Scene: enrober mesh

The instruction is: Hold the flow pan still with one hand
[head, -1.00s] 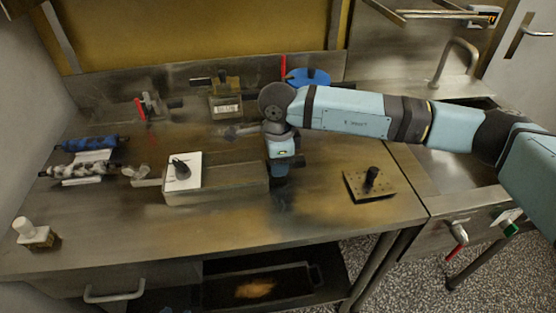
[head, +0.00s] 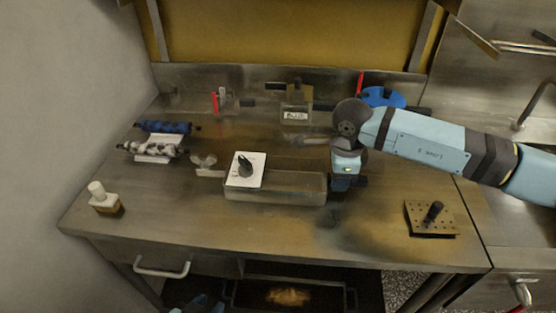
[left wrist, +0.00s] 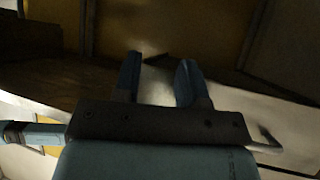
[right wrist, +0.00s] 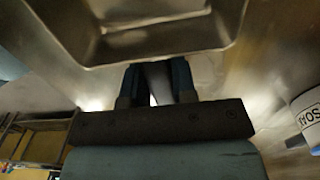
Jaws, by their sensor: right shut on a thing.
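The flow pan (head: 295,188) looks like a shallow, long metal tray on the worktop, right of the white panel with a black knob. My right gripper (head: 340,186) is at the pan's right end, pointing down. In the right wrist view the pan (right wrist: 150,47) fills the top, and my right gripper (right wrist: 155,82) is shut on a grey part at its end. My left gripper (head: 200,304) just shows at the bottom edge of the head view, well away from the pan. In the left wrist view its fingers (left wrist: 158,80) are apart with nothing between.
The white panel with the knob (head: 252,180) stands at the pan's left end. Blue and mottled rollers (head: 158,150) lie at the left. A small bottle (head: 103,198) stands front left. A perforated plate with a black handle (head: 430,222) is at the right. The front worktop is mostly clear.

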